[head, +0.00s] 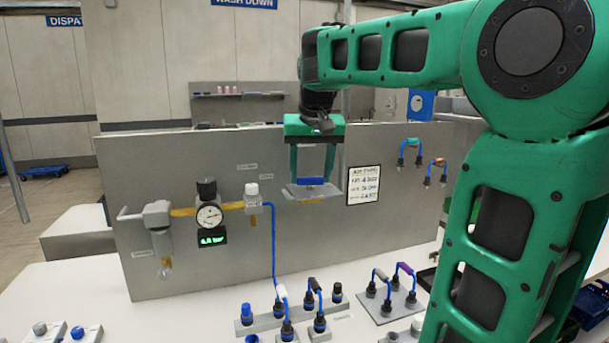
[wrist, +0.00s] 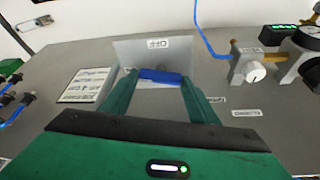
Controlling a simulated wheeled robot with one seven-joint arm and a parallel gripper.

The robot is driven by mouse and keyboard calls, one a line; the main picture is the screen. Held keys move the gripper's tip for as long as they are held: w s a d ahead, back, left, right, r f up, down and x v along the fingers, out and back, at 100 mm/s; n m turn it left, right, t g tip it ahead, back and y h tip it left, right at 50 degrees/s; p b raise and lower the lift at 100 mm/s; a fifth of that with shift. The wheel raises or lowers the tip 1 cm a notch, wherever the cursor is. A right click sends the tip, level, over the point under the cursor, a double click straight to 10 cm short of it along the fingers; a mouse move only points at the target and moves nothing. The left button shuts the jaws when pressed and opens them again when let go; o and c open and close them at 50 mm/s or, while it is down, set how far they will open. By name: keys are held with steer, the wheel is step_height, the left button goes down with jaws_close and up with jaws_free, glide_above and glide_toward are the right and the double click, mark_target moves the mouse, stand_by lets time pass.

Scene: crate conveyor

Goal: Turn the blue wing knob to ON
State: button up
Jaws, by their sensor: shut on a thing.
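The blue wing knob (head: 312,181) sits on a grey plate on the upright panel (head: 375,150). Its bar lies nearly level, tilted slightly in the wrist view (wrist: 160,76). My gripper (head: 311,178) reaches down to it with one green finger at each end of the bar, and it is shut on the knob. In the wrist view the fingers (wrist: 158,82) flank the bar. A small label (wrist: 158,43) on the plate appears upside down there and seems to read OFF. I cannot make out an ON mark.
A dial gauge (head: 209,215) with a green display and a white knob (head: 252,190) are left of the knob. A paper notice (head: 363,185) hangs to its right. Blue hoses and fittings (head: 290,310) stand on the white bench below. Two handled connectors (head: 411,150) hang farther right.

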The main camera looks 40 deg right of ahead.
steer(key=shift+w+r+n+t+y, duration=0.1)
steer(key=shift+n+t+y, duration=0.25)
steer(key=shift+n, duration=0.95)
steer(key=o, duration=1)
steer(key=shift+o, duration=0.2)
steer(key=shift+r, duration=0.2)
steer(key=v, duration=1)
